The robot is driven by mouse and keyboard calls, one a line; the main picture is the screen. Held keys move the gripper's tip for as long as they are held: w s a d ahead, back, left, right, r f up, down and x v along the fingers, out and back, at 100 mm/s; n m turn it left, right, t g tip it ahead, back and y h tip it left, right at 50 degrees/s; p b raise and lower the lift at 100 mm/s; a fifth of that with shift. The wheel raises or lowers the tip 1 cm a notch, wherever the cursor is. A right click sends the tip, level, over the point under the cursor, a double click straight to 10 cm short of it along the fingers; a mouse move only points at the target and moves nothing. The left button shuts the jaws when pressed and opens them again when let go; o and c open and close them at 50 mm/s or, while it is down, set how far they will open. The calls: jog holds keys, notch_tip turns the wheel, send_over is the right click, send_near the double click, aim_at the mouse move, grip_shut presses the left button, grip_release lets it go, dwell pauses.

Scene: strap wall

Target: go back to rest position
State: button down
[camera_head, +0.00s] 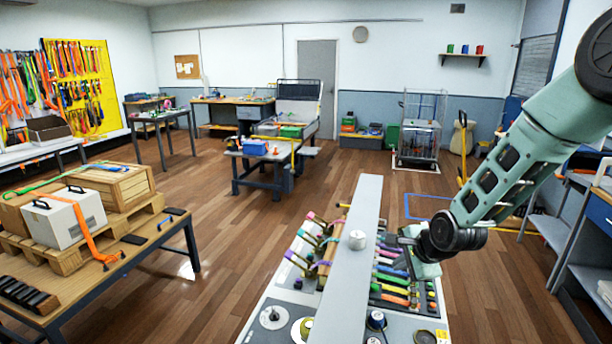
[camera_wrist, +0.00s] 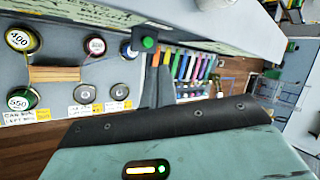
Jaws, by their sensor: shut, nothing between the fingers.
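My arm comes in from the right in the head view. My gripper (camera_head: 427,265) is at its end, just right of a long grey beam, above the bench of coloured tools; its fingertips are hard to make out there. In the wrist view the two dark fingers of my gripper (camera_wrist: 159,66) are together with nothing between them. They point toward the bench, close to a green-topped post (camera_wrist: 148,43) and a row of coloured handles (camera_wrist: 190,66).
A table (camera_head: 75,290) with a pallet and boxes stands left. A blue-grey shelf unit (camera_head: 590,250) stands right. Wooden floor (camera_head: 310,188) beyond the bench is free.

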jog(key=s+d+r+n+g+h, duration=0.1)
jog(key=s+d+r+n, duration=0.2)
jog(key=s+n, duration=0.3)
jog(key=s+d+r+n+g+h, duration=0.1)
jog(key=s+d+r+n+g, duration=0.2)
jog(key=s, duration=0.6)
jog(key=s+d+r+n+h, duration=0.1)
jog(key=s+d+r+n, duration=0.1)
jog(key=s+r+n, duration=0.35)
jog(key=s+a+f+n+g+b, duration=0.1)
jog(key=s+a+f+n+b, duration=0.3)
jog(key=s+a+f+b, duration=0.2)
jog(key=s+a+f+n+g+y+b, duration=0.1)
jog(key=s+a+f+n+g+b, duration=0.1)
jog(key=s+a+f+n+b, duration=0.3)
jog(key=s+a+f+b, duration=0.1)
jog(key=s+a, duration=0.2)
jog(key=a, duration=0.3)
jog(key=shift+s+a+b, duration=0.15)
jog(key=shift+s+b, duration=0.25)
jog(key=shift+f, duration=0.1)
